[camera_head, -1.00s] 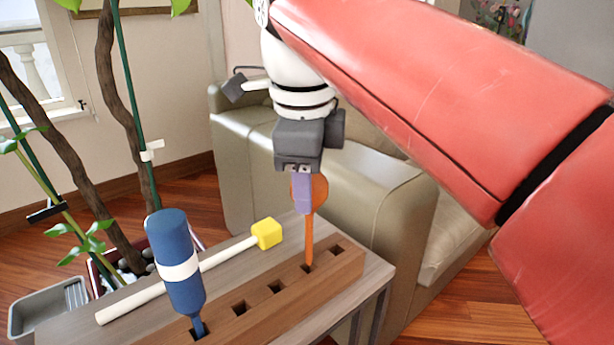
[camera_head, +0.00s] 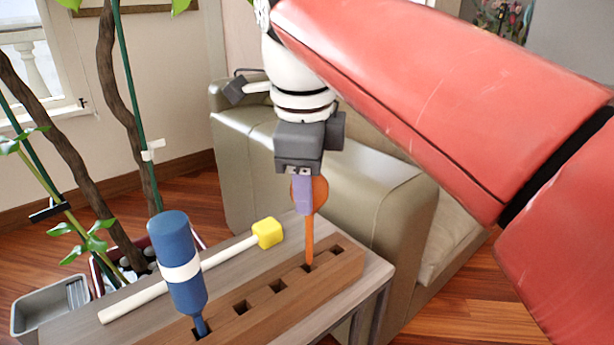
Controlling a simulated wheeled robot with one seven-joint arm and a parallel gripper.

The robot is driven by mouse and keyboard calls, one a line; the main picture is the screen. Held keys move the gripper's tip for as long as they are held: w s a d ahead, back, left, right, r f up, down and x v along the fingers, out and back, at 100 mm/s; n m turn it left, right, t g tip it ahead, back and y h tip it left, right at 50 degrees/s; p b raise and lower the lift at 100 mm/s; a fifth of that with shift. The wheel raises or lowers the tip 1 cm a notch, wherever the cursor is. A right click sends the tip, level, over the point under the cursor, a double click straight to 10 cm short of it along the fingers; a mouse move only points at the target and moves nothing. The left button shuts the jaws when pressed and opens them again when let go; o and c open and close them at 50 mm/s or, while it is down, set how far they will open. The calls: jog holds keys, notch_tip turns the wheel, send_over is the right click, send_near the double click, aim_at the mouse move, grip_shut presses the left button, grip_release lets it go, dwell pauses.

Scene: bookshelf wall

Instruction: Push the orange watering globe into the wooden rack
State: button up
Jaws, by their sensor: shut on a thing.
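The orange watering globe (camera_head: 310,237) stands upright, its round bulb at the top and its thin stem pointing down. The tip of the stem is at a square hole of the wooden rack (camera_head: 325,287), second from the right end; how deep it sits I cannot tell. My gripper (camera_head: 303,194) points down from above and is shut on the bulb. A purple finger covers part of the bulb, and the other finger is hidden.
A blue bottle-shaped object with a white band (camera_head: 178,262) stands in a hole at the rack's left. A yellow-headed white mallet (camera_head: 267,233) lies behind the rack on the table (camera_head: 376,276). A sofa (camera_head: 380,185) stands close behind. Several rack holes are empty.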

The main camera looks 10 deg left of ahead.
jog(key=shift+f, duration=0.1)
dwell(0.3)
jog(key=shift+f+b, duration=2.2)
jog(key=shift+f, duration=0.6)
jog(key=o, duration=1.1)
jog(key=o, duration=0.4)
jog(key=shift+r, duration=0.15)
